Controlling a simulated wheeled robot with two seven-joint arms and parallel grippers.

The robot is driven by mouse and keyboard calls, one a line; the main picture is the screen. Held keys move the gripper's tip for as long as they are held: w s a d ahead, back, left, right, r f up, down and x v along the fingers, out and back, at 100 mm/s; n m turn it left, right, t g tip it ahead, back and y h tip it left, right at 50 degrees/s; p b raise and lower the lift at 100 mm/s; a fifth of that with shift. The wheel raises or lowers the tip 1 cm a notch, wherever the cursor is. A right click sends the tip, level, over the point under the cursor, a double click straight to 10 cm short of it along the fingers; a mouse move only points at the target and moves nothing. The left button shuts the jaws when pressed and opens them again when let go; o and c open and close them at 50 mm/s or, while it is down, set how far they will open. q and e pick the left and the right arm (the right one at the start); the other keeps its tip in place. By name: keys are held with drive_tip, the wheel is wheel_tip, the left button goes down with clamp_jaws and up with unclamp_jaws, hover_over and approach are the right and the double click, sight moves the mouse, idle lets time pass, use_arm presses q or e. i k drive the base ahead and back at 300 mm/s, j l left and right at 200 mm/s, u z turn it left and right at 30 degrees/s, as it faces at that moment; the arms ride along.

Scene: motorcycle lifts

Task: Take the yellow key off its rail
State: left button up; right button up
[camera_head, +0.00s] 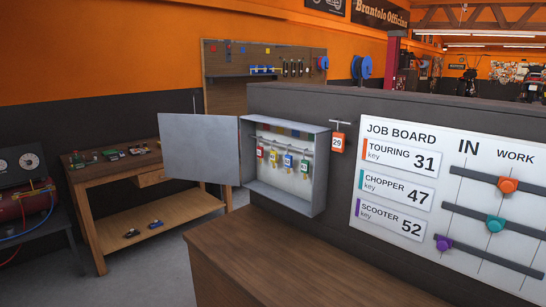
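An open grey key cabinet (317,172) is fixed to the dark partition wall in the middle of the view. Inside it, several tagged keys hang in a row from a rail (295,148). The yellow key (273,156) appears to hang second from the left, between a red one (260,151) and a blue one (288,160). The tags are small, and their numbers are hard to read. Neither of my grippers is in view.
The cabinet door (198,148) stands open to the left. An orange tag 29 (338,143) hangs on a hook right of the cabinet. A job board (440,185) with sliders is further right. A bare wooden counter (270,255) lies below. A workbench (150,180) stands left.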

sight(274, 154)
drive_tip(key=i+j+u, duration=0.1)
drive_tip(key=i+j, duration=0.85)
